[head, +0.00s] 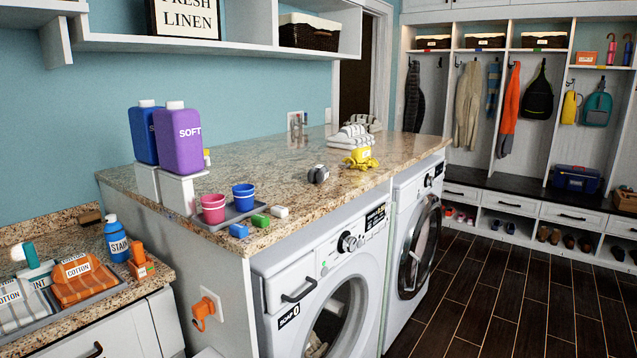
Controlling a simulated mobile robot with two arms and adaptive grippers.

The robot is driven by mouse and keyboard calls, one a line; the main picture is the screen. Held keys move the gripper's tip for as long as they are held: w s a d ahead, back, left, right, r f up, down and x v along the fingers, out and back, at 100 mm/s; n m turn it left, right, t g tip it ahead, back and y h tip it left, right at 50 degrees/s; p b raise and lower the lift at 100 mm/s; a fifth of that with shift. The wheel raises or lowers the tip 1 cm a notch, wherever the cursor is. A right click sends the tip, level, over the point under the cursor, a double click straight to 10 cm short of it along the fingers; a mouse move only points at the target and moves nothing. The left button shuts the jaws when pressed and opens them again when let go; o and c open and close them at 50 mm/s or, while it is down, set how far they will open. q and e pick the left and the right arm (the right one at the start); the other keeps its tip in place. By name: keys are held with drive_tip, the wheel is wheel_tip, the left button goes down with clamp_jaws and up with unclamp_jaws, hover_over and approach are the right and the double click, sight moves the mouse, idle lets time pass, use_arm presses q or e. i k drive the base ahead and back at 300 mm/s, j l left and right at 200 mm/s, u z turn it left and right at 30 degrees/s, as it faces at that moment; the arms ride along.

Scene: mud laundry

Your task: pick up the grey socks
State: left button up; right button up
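A small grey bundle (318,174) that looks like the rolled grey socks lies on the speckled stone counter (285,185) above the washing machine. It sits near the counter's front edge, with open counter around it. Neither of my grippers is in the head view.
A yellow toy-like thing (361,158) and folded striped towels (352,137) lie to the right of the bundle. To its left are a tray (243,212) with pink and blue cups, small coloured blocks, and large blue and purple bottles (178,140). The dark floor at right is clear.

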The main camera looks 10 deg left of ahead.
sight(320, 173)
drive_tip(key=l+u, duration=0.3)
drive_tip(key=i+l+u, duration=0.1)
drive_tip(key=u, duration=0.2)
drive_tip(key=i+l+u, duration=0.1)
drive_tip(key=l+u, duration=0.25)
drive_tip(key=l, duration=0.3)
drive_tip(key=l+u, duration=0.35)
drive_tip(key=l, duration=0.3)
drive_tip(key=k+l+u, duration=0.1)
drive_tip(key=l+u, duration=0.3)
drive_tip(key=l, duration=0.25)
drive_tip(key=l+u, duration=0.5)
drive_tip(key=l, duration=0.2)
drive_tip(key=l+u, duration=0.45)
drive_tip(key=l, duration=0.3)
drive_tip(key=k, duration=0.05)
